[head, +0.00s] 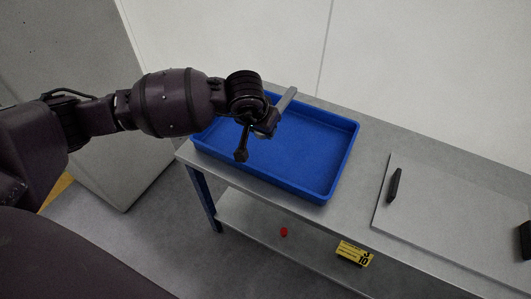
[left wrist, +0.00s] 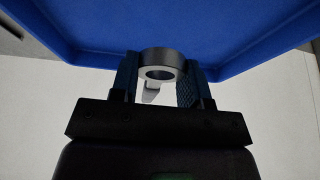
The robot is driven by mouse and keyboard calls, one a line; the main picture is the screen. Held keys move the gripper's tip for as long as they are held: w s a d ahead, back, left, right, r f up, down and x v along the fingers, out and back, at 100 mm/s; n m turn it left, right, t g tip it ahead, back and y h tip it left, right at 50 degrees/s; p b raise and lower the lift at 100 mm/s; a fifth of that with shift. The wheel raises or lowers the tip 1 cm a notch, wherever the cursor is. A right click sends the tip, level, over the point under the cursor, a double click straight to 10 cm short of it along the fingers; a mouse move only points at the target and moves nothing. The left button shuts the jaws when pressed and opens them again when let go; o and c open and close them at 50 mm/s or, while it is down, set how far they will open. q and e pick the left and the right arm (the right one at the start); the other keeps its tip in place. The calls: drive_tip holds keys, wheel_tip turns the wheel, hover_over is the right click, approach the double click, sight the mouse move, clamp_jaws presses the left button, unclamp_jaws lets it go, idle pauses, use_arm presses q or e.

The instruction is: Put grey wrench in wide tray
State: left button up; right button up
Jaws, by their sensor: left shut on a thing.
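The wide tray (head: 320,158) is a blue, shallow, open tray on the grey bench, and it fills the top of the left wrist view (left wrist: 200,25). My left gripper (head: 268,122) is over the left part of the tray. It is shut on the grey wrench (head: 288,98), whose handle sticks out up and to the right in the head view. In the left wrist view a ring-shaped end of the wrench (left wrist: 162,67) sits between the fingers (left wrist: 160,85). I cannot tell whether the wrench touches the tray. My right gripper is not in view.
A grey board (head: 450,215) with black handles lies on the bench right of the tray. A lower shelf (head: 260,220) holds a small red object (head: 284,232). A grey cabinet (head: 85,90) stands at left.

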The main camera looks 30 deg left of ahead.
use_arm(q)
hover_over(264, 158)
drive_tip(key=f, duration=0.2)
drive_tip(key=s+f+b, duration=0.1)
drive_tip(key=f, duration=0.1)
drive_tip(key=shift+f, duration=0.4)
drive_tip(key=shift+w+f, duration=0.1)
drive_tip(key=shift+f, duration=0.15)
wheel_tip(264, 158, down, 6)
drive_tip(key=shift+r+b, duration=0.2)
drive_tip(key=shift+b, duration=0.6)
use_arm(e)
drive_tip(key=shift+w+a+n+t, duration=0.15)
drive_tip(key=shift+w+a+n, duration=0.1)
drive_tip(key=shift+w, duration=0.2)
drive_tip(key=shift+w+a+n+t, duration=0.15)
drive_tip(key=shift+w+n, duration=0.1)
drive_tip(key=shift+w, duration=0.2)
